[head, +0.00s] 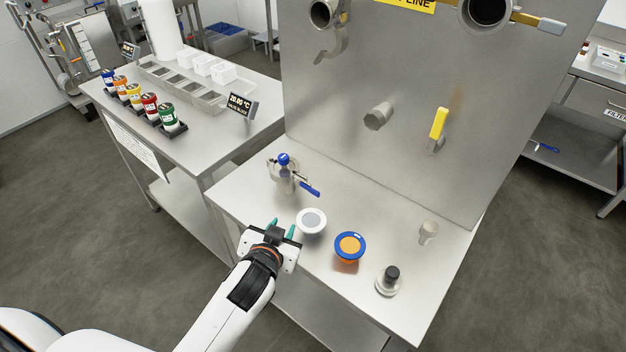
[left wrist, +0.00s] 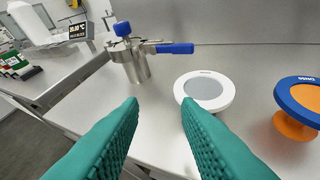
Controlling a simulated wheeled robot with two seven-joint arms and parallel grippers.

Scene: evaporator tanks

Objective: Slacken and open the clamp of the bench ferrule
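The bench ferrule (head: 285,184) is a short steel cylinder standing upright on the steel bench. Its clamp sits around its top, with a blue knob (head: 284,159) above and a blue-handled lever (head: 309,190) pointing right. In the left wrist view the ferrule (left wrist: 134,68), the knob (left wrist: 122,28) and the lever (left wrist: 175,48) show ahead of the fingers. Whether the clamp is tight cannot be told. My left gripper (head: 281,228) is open and empty at the bench's front edge, apart from the ferrule and nearer to me. My right gripper is not in view.
A white-rimmed disc (head: 311,221), a blue-and-orange disc (head: 349,246) and a black-knobbed fitting (head: 390,279) stand on the bench (head: 250,195). A steel panel (head: 390,70) rises behind. A side table at left holds several coloured jars and a temperature display (head: 241,105).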

